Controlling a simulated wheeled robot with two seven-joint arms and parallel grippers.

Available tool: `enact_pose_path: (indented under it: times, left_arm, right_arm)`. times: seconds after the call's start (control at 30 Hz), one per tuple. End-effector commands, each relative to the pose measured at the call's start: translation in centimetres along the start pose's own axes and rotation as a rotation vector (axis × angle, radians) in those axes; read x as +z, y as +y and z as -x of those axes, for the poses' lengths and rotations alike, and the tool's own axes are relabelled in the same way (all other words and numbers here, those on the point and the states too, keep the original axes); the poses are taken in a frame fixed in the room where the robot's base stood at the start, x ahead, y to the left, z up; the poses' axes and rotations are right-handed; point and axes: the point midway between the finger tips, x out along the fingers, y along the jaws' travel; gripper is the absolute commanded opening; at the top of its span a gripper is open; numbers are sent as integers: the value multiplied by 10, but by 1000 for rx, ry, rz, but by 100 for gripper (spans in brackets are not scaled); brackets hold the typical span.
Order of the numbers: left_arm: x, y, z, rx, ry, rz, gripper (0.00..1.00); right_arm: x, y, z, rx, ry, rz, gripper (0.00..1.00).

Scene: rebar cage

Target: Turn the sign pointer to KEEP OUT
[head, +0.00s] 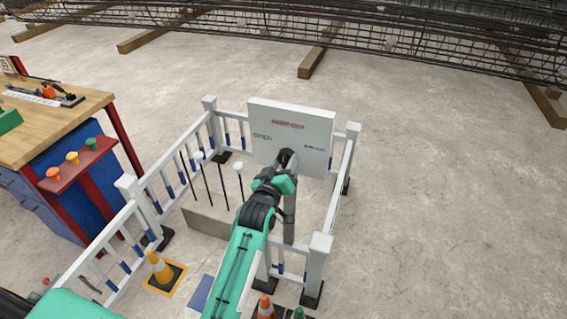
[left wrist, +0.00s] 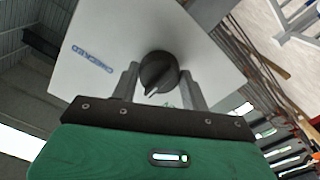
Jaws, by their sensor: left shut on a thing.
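The white sign board (head: 265,110) stands at the far side of the small fenced area. It bears red lettering (head: 288,125) at the top, green lettering (head: 262,137) at left and blue lettering (head: 314,148) at right; the words are too small to read surely. My left gripper (head: 287,160) is at the board's lower middle and hides the pointer in the head view. In the left wrist view the round black pointer knob (left wrist: 158,70) sits between the fingers, gripped. Its white mark points down and slightly left, towards my gripper body. Blue lettering (left wrist: 92,59) shows left of the knob.
White railings (head: 340,195) surround the board and a grey block (head: 207,218) with upright rods. A traffic cone (head: 159,267) stands by the left railing. A workbench (head: 60,125) is at left. Open concrete floor lies to the right.

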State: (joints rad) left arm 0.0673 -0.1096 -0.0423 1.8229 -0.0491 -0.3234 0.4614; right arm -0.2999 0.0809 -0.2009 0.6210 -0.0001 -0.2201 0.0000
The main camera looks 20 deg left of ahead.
Motion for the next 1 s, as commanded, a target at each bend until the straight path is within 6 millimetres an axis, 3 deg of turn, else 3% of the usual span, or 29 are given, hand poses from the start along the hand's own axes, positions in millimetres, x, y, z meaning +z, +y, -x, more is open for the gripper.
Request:
enact_pose_path:
  times: [0.37,0.4,0.5,0.83,1.0]
  left_arm:
    - [0,0,0,1,1,3,23]
    - [0,0,0,1,1,3,51]
    - [0,0,0,0,1,3,67]
    - [0,0,3,0,0,2,67]
    - [2,-1,22,0,0,3,67]
  right_arm:
    - [-1,-4,0,-4,0,-2,69]
    - [-1,-4,0,-4,0,-2,69]
    - [-1,-4,0,-4,0,-2,69]
    - [0,-1,-1,-1,-1,-1,69]
    - [1,1,-6,2,-1,-1,69]
